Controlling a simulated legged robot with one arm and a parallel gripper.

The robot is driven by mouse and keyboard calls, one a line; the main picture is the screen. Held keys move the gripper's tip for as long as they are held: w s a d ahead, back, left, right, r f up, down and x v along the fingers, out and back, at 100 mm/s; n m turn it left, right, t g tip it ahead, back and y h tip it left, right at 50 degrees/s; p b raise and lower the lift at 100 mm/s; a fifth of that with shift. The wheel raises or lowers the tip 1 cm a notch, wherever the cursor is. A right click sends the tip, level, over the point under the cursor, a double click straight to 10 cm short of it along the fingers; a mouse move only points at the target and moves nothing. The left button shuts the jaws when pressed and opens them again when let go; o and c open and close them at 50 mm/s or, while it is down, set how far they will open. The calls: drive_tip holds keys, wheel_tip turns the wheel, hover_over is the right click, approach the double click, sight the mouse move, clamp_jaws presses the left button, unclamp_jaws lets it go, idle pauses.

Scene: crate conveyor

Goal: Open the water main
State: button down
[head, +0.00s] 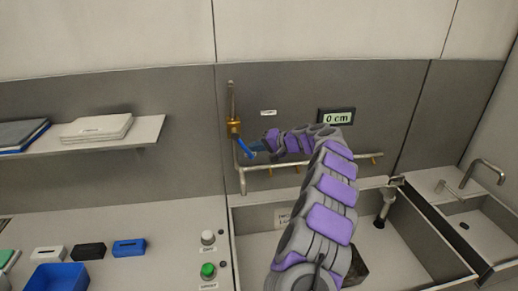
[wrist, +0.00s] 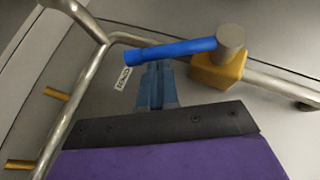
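The water main valve has a brass body (head: 233,126) on a vertical pipe, with a blue lever handle (head: 246,150) slanting down to the right. In the wrist view, the blue handle (wrist: 170,50) runs left from the brass body (wrist: 217,71), with a small white tag near its free end. My gripper (head: 257,147) is at the handle from the right. In the wrist view, the blue-grey fingertips of my gripper (wrist: 157,66) reach the handle's lower edge around its middle. The fingers look close together; whether they grip the handle is unclear.
A wall display (head: 337,116) reads "0 cm". A metal pipe (head: 290,166) with brass stubs runs above the sink (head: 245,218). A shelf (head: 148,132) projects at left. Two buttons, white (head: 208,237) and green (head: 208,270), sit left of the sink.

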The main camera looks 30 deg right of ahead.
sight(250, 153)
drive_tip(key=f+b, duration=0.1)
drive_tip(key=a+m+t+y, duration=0.1)
drive_tip(key=f+y+b, duration=0.1)
drive_tip(key=shift+w+a+f+m+t+b, duration=0.25)
drive_tip(key=shift+a+f+m+t+b, duration=0.05)
drive_tip(key=shift+a, duration=0.1)
drive_tip(key=shift+w+a+f+b, duration=0.1)
drive_tip(key=shift+a+f+b, duration=0.05)
drive_tip(key=shift+a+b, duration=0.3)
drive_tip(key=shift+w+a+f+b, duration=0.1)
drive_tip(key=shift+a+b, duration=0.2)
drive_tip(key=shift+a, duration=0.1)
drive_tip(key=shift+a+f, duration=0.1)
